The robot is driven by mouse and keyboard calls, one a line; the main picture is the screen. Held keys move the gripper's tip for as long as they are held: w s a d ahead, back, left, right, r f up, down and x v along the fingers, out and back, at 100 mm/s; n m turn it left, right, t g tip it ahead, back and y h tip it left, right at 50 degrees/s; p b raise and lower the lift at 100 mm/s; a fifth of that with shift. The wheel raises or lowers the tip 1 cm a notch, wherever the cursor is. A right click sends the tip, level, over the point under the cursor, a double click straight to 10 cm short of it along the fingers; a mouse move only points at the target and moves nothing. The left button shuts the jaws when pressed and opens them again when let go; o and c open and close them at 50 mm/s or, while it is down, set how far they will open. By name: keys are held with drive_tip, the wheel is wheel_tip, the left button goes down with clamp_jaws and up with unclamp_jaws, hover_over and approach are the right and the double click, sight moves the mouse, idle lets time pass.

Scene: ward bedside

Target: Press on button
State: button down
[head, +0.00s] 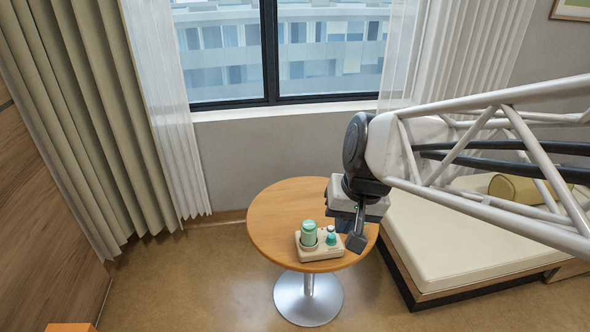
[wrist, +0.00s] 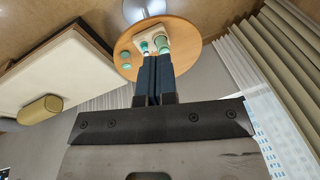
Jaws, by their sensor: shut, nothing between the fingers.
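A cream device (head: 322,253) stands on the round table. It carries a tall green bottle-like cylinder (head: 309,234), a short teal cap (head: 331,239) and a small white-topped part (head: 331,229). I cannot tell for sure which part is the on button. In the wrist view the device (wrist: 180,30) lies just beyond my fingertips, which partly cover its near side. My gripper (head: 356,243) is shut and empty, pointing down beside the right end of the device in the head view. Its two fingers (wrist: 153,60) are together in the wrist view. Contact with the device cannot be told.
The round wooden table (head: 272,222) stands on a metal pedestal (head: 309,298). Two small teal things (wrist: 126,60) sit on it near the device. A bed or bench (head: 440,245) with a yellow bolster (head: 515,188) is to the right. Curtains (head: 95,120) hang at left.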

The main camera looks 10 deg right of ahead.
drive_tip(key=w+f+m+y, duration=0.3)
drive_tip(key=w+f+m, duration=0.15)
drive_tip(key=w, duration=0.95)
drive_tip(key=m+t+y, duration=0.1)
drive_tip(key=m+t, duration=0.4)
drive_tip(key=m, duration=0.7)
hover_over(331, 228)
wheel_tip(331, 228, down, 27)
drive_tip(key=shift+a+f+g, duration=0.1)
drive_tip(key=shift+f+g, duration=0.05)
drive_tip(key=shift+g, duration=0.15)
drive_tip(key=shift+f, duration=4.3)
